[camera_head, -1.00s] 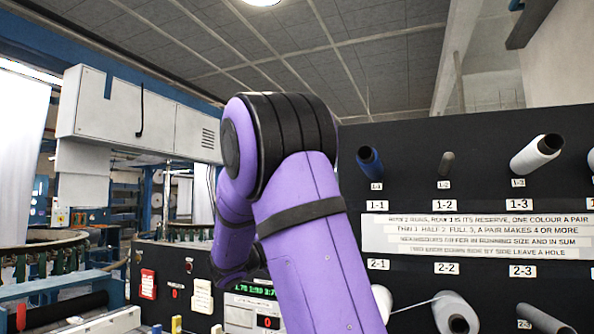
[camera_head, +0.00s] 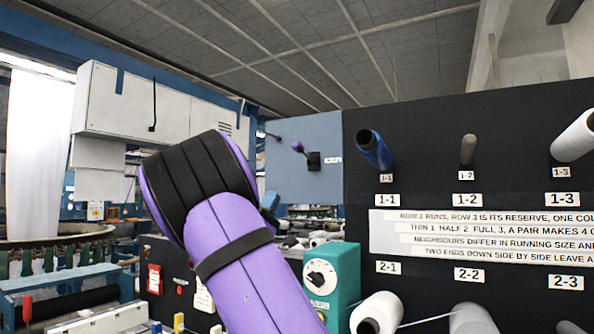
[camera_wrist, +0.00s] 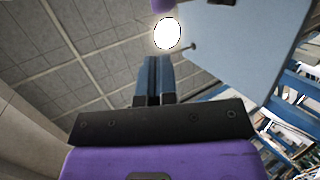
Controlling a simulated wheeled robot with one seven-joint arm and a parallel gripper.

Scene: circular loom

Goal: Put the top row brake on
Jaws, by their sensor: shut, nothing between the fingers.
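A lever with a purple knob (camera_head: 298,147) sticks out from a black mount on the blue-grey panel (camera_head: 284,180) in the head view. A small label sits beside it, too small to read; I cannot tell whether this is the top row brake or how it is set. In the wrist view my gripper (camera_wrist: 153,62) has its two blue fingers together, with nothing between them. It points up toward the ceiling, and the panel (camera_wrist: 240,50) is to its right. A purple piece (camera_wrist: 162,5), perhaps the knob, is cut off at the top edge.
A black creel board (camera_head: 450,140) with labelled spools on pegs stands at the right. A teal box with a dial (camera_head: 332,278) is below the panel. A thin rod (camera_wrist: 193,46) projects from the panel. White cabinets (camera_head: 140,95) hang at the left.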

